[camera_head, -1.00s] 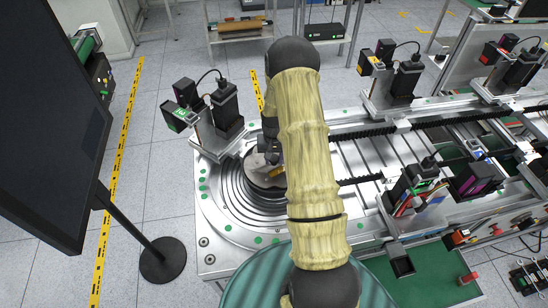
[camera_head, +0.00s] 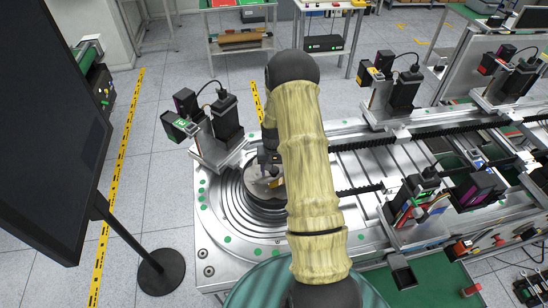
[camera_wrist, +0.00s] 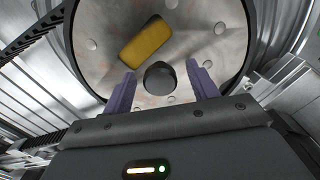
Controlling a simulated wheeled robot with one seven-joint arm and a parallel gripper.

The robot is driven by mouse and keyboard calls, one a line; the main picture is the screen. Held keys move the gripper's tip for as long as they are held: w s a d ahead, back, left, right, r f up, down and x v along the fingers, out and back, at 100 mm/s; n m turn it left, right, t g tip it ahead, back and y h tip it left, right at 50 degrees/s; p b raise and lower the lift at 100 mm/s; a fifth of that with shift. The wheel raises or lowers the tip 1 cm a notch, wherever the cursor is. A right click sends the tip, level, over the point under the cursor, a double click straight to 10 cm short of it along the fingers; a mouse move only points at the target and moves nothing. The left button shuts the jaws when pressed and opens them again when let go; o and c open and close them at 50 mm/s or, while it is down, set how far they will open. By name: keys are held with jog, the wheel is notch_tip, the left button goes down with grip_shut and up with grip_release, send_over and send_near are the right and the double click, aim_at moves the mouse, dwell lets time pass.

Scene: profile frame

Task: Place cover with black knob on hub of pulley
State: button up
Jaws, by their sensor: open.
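The cover is a round silvery disc (camera_wrist: 100,45) with a black knob (camera_wrist: 160,76) near the lower middle of the disc in the wrist view. The disc also shows as a small grey patch (camera_head: 256,188) in the head view, over the middle of the ringed pulley (camera_head: 235,205). My gripper (camera_wrist: 161,72) is open, its purple fingers on either side of the knob with gaps between. My arm hides the disc's right part in the head view. The hub is hidden, and I cannot tell exactly how the disc sits on it.
A yellow block (camera_wrist: 146,46) lies on the disc beside the knob. A camera-like device (camera_head: 212,125) stands behind the pulley. A conveyor machine (camera_head: 380,165) fills the right. A dark monitor (camera_head: 50,130) stands at the left. Open floor (camera_head: 155,105) lies between.

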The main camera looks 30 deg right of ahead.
notch_tip(320, 180, up, 17)
jog(key=b, duration=0.5)
jog(key=shift+r, duration=0.15)
jog(key=s+a+f+n+t+b, duration=0.1)
jog(key=s+a+n, duration=0.4)
jog(key=s+a, duration=1)
jog(key=s+t+b, duration=0.1)
jog(key=s, duration=0.2)
jog(key=shift+s+a+f+t, duration=0.15)
jog(key=shift+s+t, duration=0.15)
jog(key=shift+s, duration=0.05)
dwell(0.4)
